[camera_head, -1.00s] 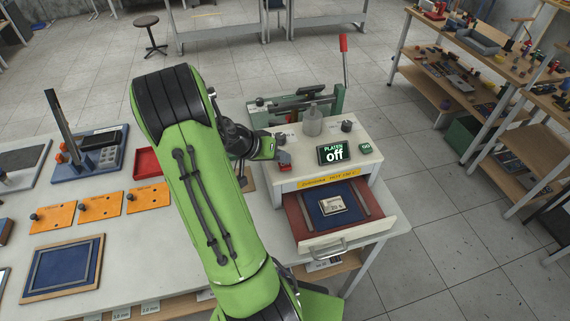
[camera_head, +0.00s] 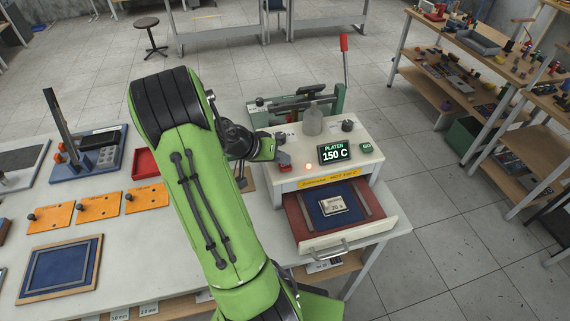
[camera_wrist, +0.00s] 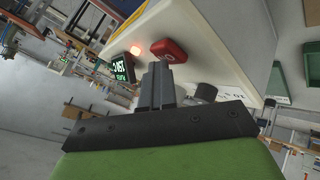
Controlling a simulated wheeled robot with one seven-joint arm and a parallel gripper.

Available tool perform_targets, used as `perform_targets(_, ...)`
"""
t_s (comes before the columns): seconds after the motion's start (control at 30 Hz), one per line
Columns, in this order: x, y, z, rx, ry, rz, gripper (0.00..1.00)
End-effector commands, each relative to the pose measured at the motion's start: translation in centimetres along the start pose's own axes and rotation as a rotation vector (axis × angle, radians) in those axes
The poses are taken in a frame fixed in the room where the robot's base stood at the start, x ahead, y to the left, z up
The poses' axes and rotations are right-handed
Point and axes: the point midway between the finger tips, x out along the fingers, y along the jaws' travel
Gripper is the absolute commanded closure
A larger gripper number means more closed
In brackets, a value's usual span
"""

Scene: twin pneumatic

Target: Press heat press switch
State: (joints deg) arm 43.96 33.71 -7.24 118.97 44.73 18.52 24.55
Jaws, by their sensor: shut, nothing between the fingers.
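The heat press (camera_head: 328,172) is a cream box on the right end of the workbench. Its display (camera_head: 334,152) reads "PLATEN 150 C", and an orange-red lamp (camera_head: 308,166) glows beside it. The red switch (camera_head: 284,167) is on the left of the panel; in the wrist view the red switch (camera_wrist: 168,50) is just beyond my fingertips, and the lit lamp (camera_wrist: 135,50) and display (camera_wrist: 122,68) are near it. My gripper (camera_wrist: 160,66) is shut and empty, its tips at or very near the switch. I cannot tell whether they touch. In the head view my arm hides part of the gripper.
The press's drawer (camera_head: 346,236) is pulled out, with a blue pad and a small "20 s" item inside. A green button (camera_head: 366,148), a black knob (camera_head: 347,126) and a grey bottle (camera_head: 312,122) are on top. Orange plates (camera_head: 99,207) and a red tray (camera_head: 146,163) lie left.

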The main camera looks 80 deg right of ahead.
Motion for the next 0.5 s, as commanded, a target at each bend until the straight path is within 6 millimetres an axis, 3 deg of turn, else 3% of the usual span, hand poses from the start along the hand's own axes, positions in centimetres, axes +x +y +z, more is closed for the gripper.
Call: perform_targets(0.5,-1.1,0.8,-0.7,-0.002,-0.003,0.000,1.00)
